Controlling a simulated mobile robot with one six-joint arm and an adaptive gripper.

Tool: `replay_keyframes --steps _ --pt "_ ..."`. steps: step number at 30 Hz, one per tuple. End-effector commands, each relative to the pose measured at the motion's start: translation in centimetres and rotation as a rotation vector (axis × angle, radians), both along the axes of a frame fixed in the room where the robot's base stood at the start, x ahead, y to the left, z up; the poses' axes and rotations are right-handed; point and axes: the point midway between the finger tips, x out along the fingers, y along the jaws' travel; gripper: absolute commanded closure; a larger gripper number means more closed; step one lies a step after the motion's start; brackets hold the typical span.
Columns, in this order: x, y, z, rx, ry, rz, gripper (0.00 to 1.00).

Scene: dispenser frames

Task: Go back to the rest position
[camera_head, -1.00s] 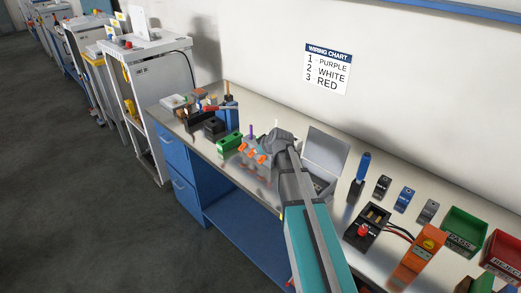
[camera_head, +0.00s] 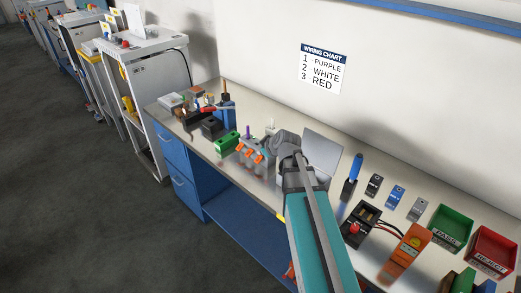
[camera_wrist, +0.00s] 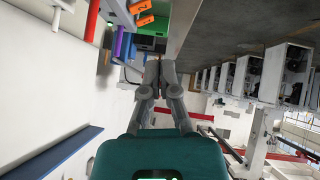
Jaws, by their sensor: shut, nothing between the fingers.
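My gripper shows in the wrist view (camera_wrist: 152,78) with its two fingers together and nothing between them. In the head view my arm reaches up from the bottom edge over the workbench (camera_head: 240,178), and its end hides part of the bench and of a grey open-lidded box (camera_head: 322,152). A grey block with orange levers (camera_head: 250,152) stands just left of my arm's end. A green block (camera_head: 227,142) is beside it.
A wiring chart (camera_head: 323,68) hangs on the wall. Right of my arm are a black battery box (camera_head: 360,222), an orange meter (camera_head: 405,252), a green PASS bin (camera_head: 450,228) and a red REJECT bin (camera_head: 492,252). Dark floor (camera_head: 90,210) is free at left.

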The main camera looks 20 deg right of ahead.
Motion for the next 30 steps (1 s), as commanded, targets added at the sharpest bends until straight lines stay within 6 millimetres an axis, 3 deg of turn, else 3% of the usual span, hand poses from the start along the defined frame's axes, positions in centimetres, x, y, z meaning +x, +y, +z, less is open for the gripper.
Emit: replay_keyframes --steps 19,25,30 --pt "-0.8 0.7 -0.4 0.013 0.039 -0.005 1.0" --pt "-3.7 3.0 -2.0 0.051 0.187 -0.044 1.0" --pt "-8.1 5.3 -3.8 0.072 0.391 -0.134 1.0"
